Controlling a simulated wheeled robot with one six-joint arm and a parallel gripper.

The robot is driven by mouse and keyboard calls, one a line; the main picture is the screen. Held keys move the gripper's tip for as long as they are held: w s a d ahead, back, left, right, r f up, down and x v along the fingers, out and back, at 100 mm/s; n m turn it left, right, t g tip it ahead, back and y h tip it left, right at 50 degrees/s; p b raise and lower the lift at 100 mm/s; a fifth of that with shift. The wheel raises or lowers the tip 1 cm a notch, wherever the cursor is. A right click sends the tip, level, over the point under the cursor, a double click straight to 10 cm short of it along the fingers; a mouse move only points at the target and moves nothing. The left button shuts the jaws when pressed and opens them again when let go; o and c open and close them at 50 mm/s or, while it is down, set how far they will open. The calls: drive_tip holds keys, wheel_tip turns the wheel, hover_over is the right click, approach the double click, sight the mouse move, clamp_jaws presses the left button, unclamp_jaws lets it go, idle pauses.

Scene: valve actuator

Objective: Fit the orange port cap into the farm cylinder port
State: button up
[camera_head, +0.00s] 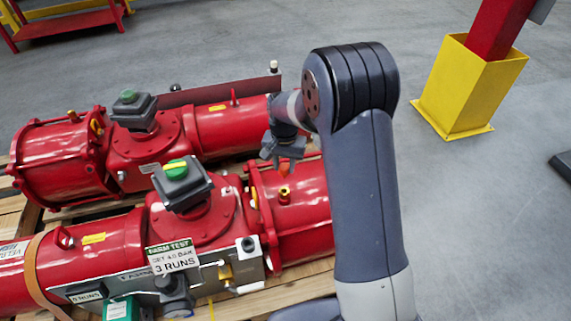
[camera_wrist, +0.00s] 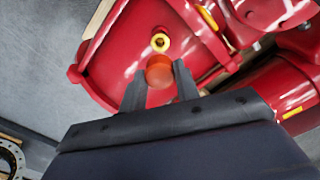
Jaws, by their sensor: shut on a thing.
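The orange port cap (camera_wrist: 159,73) sits between the fingertips of my gripper (camera_wrist: 159,82), which is shut on it. The cylinder port (camera_wrist: 160,42) is a brass-yellow ring with a dark centre on a red cylinder, just beyond the cap in the wrist view. In the head view my gripper (camera_head: 284,154) hangs above the front red cylinder, with a little of the orange cap (camera_head: 286,167) showing below it. The brass port (camera_head: 284,193) is below the gripper there, with a visible gap. The cap's far side is hidden.
The front actuator carries a "FARM TEST" sign (camera_head: 172,256) and a grey box with a green-yellow indicator (camera_head: 182,183). A second red actuator (camera_head: 152,150) lies behind. Both rest on wooden pallets (camera_head: 240,309). A yellow post base (camera_head: 468,88) stands right; grey floor is open there.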

sight(284, 177)
drive_tip(key=shift+f, duration=0.1)
idle(0.3)
drive_tip(key=shift+f+b, duration=1.85)
drive_tip(key=shift+f, duration=0.95)
drive_tip(key=shift+f+b, duration=1)
drive_tip(key=shift+f, duration=0.7)
drive_tip(key=o, duration=1)
drive_tip(key=shift+r, duration=0.15)
wheel_tip(284, 177, up, 11)
drive_tip(key=shift+f+p, duration=0.2)
drive_tip(key=shift+p, duration=0.65)
drive_tip(key=shift+f, duration=0.1)
